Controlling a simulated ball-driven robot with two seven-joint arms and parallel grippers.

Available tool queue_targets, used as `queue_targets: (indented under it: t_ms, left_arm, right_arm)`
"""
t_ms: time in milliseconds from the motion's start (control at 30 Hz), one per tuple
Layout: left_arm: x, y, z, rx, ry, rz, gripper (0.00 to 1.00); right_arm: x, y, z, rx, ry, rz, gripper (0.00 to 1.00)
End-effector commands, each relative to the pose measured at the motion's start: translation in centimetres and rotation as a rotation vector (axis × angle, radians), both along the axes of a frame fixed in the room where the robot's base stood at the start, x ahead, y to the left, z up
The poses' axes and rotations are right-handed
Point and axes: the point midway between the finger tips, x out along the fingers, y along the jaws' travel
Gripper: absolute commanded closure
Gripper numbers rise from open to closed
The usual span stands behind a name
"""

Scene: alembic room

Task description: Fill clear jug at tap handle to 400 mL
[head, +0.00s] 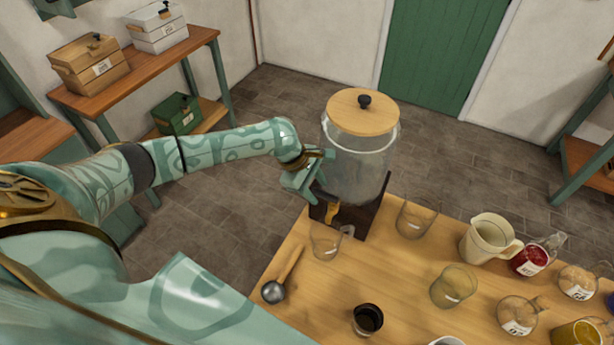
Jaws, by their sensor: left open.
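A clear jug (322,243) with a small side handle stands on the wooden table, in front of the dark stand of a large glass dispenser (357,170) with a wooden lid. I cannot make out any liquid in the jug. A brass-coloured tap (333,212) shows low on the dispenser's front, just above and behind the jug. My left gripper (318,181) is open and empty, beside the dispenser's lower left side and a little above the tap. I cannot tell whether it touches the tap handle. My right gripper is not in view.
A ladle (282,277) lies left of a dark-filled cup (368,319). Clear beakers (415,217), a cream pitcher (484,240), a red jar (531,258) and several other jars crowd the table's right side. A shelf with boxes (89,65) stands at the back left.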

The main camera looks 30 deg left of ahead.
Motion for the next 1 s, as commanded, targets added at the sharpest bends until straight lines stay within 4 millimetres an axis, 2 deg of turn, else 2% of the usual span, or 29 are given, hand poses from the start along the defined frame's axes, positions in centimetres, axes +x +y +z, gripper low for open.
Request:
queue_targets:
  t_ms: [133, 400, 433, 567, 633, 667, 700, 733, 1000]
  left_arm:
    - [0.19, -0.40, -0.88, -0.001, 0.000, 0.001, 0.58]
    - [0.22, -0.43, -0.94, 0.000, -0.001, 0.000, 0.58]
    - [0.22, -0.43, -0.94, 0.000, -0.001, 0.000, 0.63]
    - [0.22, -0.43, -0.94, 0.000, -0.001, 0.000, 0.99]
    - [0.22, -0.42, -0.93, 0.000, -0.001, 0.000, 1.00]
    - [0.22, -0.42, -0.93, 0.000, -0.001, 0.000, 0.86]
    - [0.22, -0.42, -0.93, 0.000, -0.001, 0.000, 0.97]
    - [0.22, -0.41, -0.93, 0.000, -0.001, 0.000, 1.00]
    - [0.09, -0.42, -0.71, 0.001, 0.000, 0.019, 1.00]
  right_arm:
    - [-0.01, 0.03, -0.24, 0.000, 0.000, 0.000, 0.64]
    - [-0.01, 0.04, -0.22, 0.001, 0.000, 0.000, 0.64]
    - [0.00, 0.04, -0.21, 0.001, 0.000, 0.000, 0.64]
    - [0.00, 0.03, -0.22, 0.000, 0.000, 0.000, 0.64]
    - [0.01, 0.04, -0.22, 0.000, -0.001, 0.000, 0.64]
    - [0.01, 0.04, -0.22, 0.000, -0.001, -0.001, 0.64]
    - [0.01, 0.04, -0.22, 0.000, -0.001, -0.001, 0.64]
    - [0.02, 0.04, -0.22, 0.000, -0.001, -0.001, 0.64]
    - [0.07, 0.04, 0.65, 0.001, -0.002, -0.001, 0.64]
